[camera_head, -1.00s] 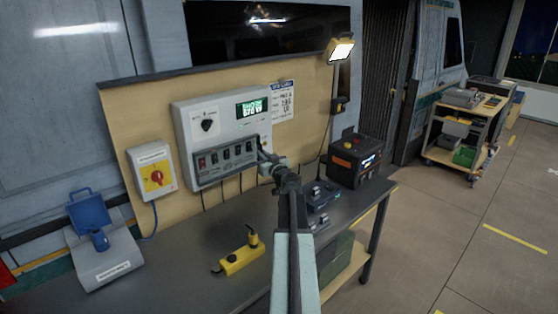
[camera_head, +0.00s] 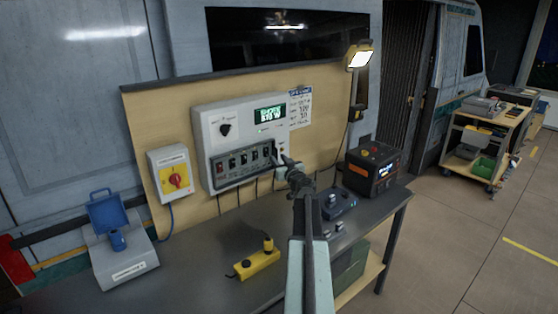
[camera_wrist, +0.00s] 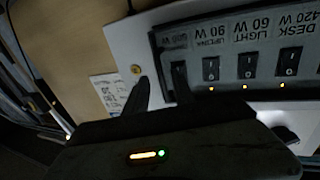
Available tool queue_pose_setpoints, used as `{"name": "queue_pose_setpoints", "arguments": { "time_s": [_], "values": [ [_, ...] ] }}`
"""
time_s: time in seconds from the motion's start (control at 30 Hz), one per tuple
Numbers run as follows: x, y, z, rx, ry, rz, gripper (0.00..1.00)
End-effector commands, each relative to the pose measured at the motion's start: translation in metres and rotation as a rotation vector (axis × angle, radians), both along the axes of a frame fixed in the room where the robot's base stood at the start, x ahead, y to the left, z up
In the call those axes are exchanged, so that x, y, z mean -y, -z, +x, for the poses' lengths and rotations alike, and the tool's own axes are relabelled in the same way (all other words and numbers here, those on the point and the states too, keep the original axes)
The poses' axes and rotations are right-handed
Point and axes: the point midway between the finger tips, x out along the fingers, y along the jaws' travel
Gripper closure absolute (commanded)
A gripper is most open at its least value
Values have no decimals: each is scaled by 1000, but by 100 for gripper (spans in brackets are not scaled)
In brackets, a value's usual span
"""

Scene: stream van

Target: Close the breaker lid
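A white breaker box (camera_head: 203,127) hangs on the wooden backboard. It has a knob, a lit green display and a dark-framed row of breaker switches (camera_head: 243,160). I cannot make out a separate breaker lid or tell how it stands. My gripper (camera_head: 284,158) is at the right end of the switch row, close to the box. In the wrist view my gripper's two dark fingers (camera_wrist: 160,92) stand apart, with the end of the dark frame (camera_wrist: 153,45) between or behind them. The right finger partly covers the end switch. I cannot tell whether they touch the frame.
A yellow isolator with a red knob (camera_head: 174,178) is left of the box. A grey box with a raised blue lid (camera_head: 107,213) is at the bench's left. A yellow pendant (camera_head: 257,264), a blue-grey device (camera_head: 338,203) and a black unit (camera_head: 372,170) stand on the bench.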

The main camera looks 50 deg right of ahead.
Motion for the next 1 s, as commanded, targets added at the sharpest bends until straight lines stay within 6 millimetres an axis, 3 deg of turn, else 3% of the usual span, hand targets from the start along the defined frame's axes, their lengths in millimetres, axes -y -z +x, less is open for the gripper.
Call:
{"name": "queue_pose_setpoints", "arguments": {
  "time_s": [0.4,1.0],
  "values": [
    [-33,0,-65,0,2,0,69],
    [-33,0,-65,0,1,0,69]
  ]
}}
